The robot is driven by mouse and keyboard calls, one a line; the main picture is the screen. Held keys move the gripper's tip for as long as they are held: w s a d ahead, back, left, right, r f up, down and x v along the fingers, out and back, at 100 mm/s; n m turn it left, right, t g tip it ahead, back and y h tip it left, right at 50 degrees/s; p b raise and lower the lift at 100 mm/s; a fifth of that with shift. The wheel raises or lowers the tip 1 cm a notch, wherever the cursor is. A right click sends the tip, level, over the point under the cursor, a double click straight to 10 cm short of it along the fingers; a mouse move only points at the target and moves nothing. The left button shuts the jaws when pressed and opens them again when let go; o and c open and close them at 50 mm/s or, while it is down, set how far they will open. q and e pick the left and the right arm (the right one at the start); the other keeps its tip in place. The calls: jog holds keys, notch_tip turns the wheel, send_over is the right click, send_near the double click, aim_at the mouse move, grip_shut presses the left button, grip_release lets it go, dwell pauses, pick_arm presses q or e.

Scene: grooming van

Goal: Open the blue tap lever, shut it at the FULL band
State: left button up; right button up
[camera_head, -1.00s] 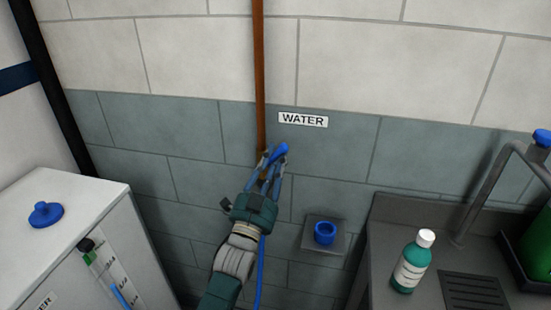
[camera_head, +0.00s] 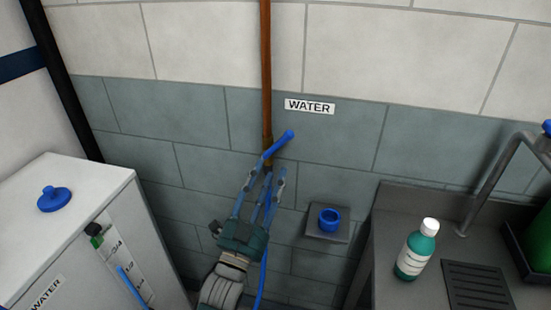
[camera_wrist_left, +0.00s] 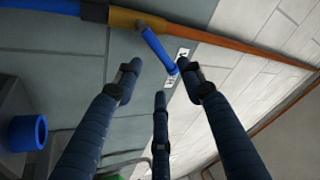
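The blue tap lever (camera_head: 279,145) is on the copper pipe below the WATER label, slanting up to the right. In the left wrist view the lever (camera_wrist_left: 158,51) lies beyond my fingertips, its end near them. My left gripper (camera_head: 262,180) is below the lever with its fingers spread and nothing held; it also shows in the left wrist view (camera_wrist_left: 158,85). My right gripper is out of view.
A blue cap (camera_head: 54,199) lies on the tank top. A blue ring-shaped cup (camera_head: 329,220) sits on a wall bracket right of my gripper. A teal bottle (camera_head: 415,252) stands on the grey counter at the right. A blue hose (camera_head: 262,283) hangs beside my wrist.

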pick_arm(q)
jog(key=shift+v, duration=1.4)
dwell(6.6)
